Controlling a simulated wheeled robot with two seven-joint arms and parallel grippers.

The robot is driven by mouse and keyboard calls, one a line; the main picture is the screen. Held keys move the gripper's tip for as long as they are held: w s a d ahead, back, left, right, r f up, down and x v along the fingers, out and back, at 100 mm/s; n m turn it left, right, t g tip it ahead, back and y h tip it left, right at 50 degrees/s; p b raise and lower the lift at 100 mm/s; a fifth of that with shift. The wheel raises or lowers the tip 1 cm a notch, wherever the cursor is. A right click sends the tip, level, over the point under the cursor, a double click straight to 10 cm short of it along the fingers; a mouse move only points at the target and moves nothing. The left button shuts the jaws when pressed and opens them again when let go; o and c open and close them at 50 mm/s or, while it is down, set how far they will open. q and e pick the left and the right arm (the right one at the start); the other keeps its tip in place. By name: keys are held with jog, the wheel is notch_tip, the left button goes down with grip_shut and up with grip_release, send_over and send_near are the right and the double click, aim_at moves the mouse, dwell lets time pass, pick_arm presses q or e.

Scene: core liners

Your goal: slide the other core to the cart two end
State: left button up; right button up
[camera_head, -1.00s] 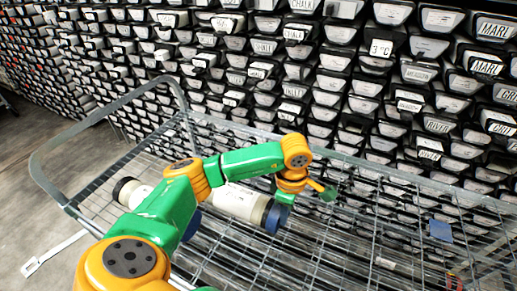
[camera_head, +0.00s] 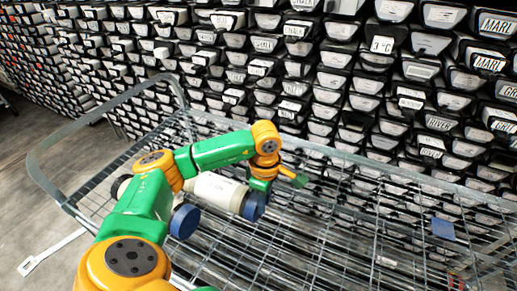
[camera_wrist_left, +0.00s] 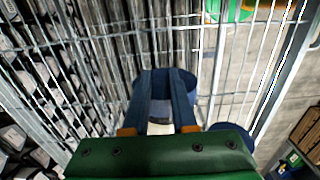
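A white core with a blue cap (camera_head: 253,206) and a dark far cap lies on the wire cart (camera_head: 330,235); its white body (camera_head: 218,190) is partly hidden behind my left arm. A second blue cap (camera_head: 184,221) shows beside it, with the rest of that core mostly hidden by the arm. My left gripper (camera_head: 262,186) points down at the first core's blue-capped end. In the left wrist view its two fingers (camera_wrist_left: 162,80) stand apart, in front of a blue cap (camera_wrist_left: 186,85); contact is unclear. My right gripper is out of view.
Racks of labelled core trays (camera_head: 330,80) rise behind the cart. A raised tube handle (camera_head: 45,150) bounds the cart's left end. A small blue piece (camera_head: 442,229) shows on the right. The mesh right of the cores looks mostly clear.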

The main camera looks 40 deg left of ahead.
aim_at(227, 184)
pick_arm(q)
jog(key=shift+s+a+b, duration=0.55)
jog(key=shift+s+a, duration=0.05)
jog(key=shift+a, duration=1.45)
jog(key=shift+s+a+b, duration=0.55)
jog(key=shift+a+b, duration=0.05)
jog(key=shift+a, duration=1.4)
jog(key=shift+s+a+b, duration=0.55)
jog(key=shift+s+a, duration=0.05)
jog(key=shift+a, duration=1.45)
jog(key=shift+d, duration=0.2)
jog(key=shift+w+d+p, duration=0.25)
jog(key=shift+d+p, duration=0.25)
jog(key=shift+d, duration=0.25)
notch_tip(227, 184, up, 9)
jog(key=p, duration=0.8)
jog(key=shift+r, duration=0.2)
jog(key=shift+f, duration=0.15)
jog(key=shift+f, duration=0.1)
